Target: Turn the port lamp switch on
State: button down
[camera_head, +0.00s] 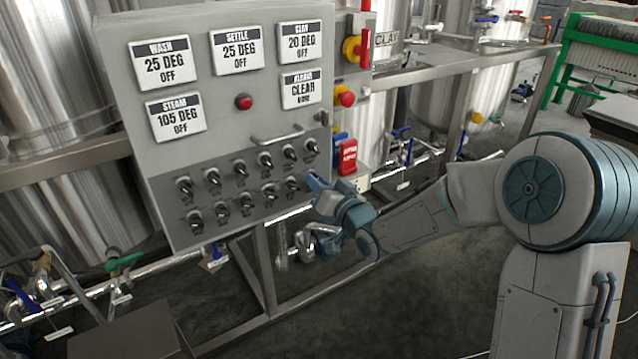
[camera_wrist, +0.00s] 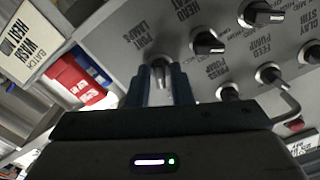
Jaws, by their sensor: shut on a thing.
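The port lamp switch (camera_wrist: 160,68) is a small knob on the grey control panel (camera_head: 230,118), beside the printed words "PORT LAMPS" in the wrist view. My gripper (camera_wrist: 159,84) has one finger on each side of this knob and is shut on it. In the head view my gripper (camera_head: 312,182) reaches the right end of the lower knob row. There the switch itself is hidden behind my gripper. The knob's turned position cannot be told.
Several black knobs sit close by, such as the feed pump knob (camera_wrist: 268,73). A metal handle (camera_head: 278,137) and a red button (camera_head: 244,102) are above the rows. A red box (camera_head: 348,157) hangs right of the panel. Pipes and steel tanks surround it.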

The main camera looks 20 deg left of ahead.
dwell(0.4)
jog(key=c, duration=1.5)
grip_release()
jog(key=v, duration=1.3)
jog(key=shift+s+d+p, duration=0.25)
jog(key=shift+d+p, duration=0.1)
jog(key=shift+w, duration=0.1)
